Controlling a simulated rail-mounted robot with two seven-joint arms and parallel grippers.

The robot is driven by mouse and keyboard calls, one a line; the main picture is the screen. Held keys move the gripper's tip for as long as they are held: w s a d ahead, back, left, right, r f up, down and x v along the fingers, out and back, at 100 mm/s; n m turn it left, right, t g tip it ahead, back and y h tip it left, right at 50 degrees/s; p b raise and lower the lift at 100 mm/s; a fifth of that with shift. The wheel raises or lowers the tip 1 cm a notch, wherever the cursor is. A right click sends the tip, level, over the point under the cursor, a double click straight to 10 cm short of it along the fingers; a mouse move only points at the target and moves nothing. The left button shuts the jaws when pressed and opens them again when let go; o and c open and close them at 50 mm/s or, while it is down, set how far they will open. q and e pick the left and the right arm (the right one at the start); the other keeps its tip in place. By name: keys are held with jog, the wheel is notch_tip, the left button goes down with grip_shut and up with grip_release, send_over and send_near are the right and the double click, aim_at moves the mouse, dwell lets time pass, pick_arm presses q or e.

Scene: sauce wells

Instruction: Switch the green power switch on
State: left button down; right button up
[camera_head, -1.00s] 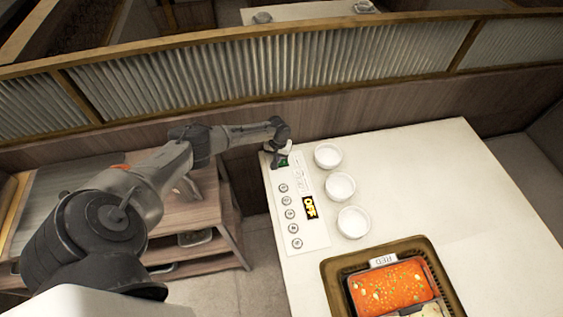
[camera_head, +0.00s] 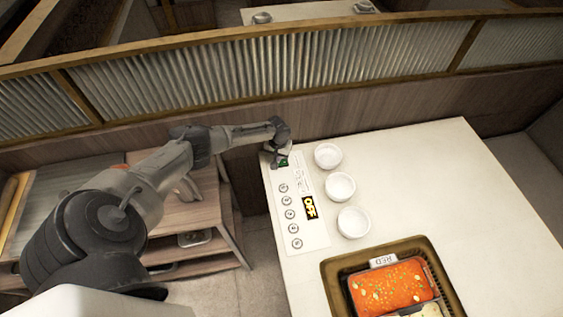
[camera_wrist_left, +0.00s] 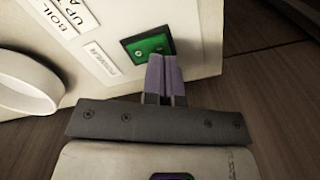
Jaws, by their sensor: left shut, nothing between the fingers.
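The green power switch (camera_head: 283,162) sits at the far end of a white control panel (camera_head: 287,207) on the table. The panel's display (camera_head: 310,207) reads OFF. My left gripper (camera_head: 275,162) is shut and empty, right at the switch. In the left wrist view the closed fingertips (camera_wrist_left: 163,60) overlap the lower right edge of the green switch (camera_wrist_left: 148,46) in its dark frame; I cannot tell whether they press it. A label reading POWER (camera_wrist_left: 100,62) lies beside the switch. My right gripper is not in view.
Three white bowls stand in a row right of the panel, the nearest one (camera_head: 353,221) close to the display. A brown tray (camera_head: 335,272) with a red-orange dish labelled RED (camera_head: 393,284) lies at the front. The white table's right part (camera_head: 455,180) is clear. A wooden partition runs behind.

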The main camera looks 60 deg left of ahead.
pick_arm(q)
jog(key=shift+f+b, duration=0.95)
jog(key=shift+f, duration=0.35)
dwell(1.0)
jog(key=shift+r, duration=0.1)
notch_tip(320, 180, up, 3)
jog(key=p, duration=0.3)
jog(key=shift+f, duration=0.2)
notch_tip(320, 180, up, 4)
jog(key=p, duration=0.4)
jog(key=shift+r+p, duration=0.2)
jog(key=shift+p, duration=0.1)
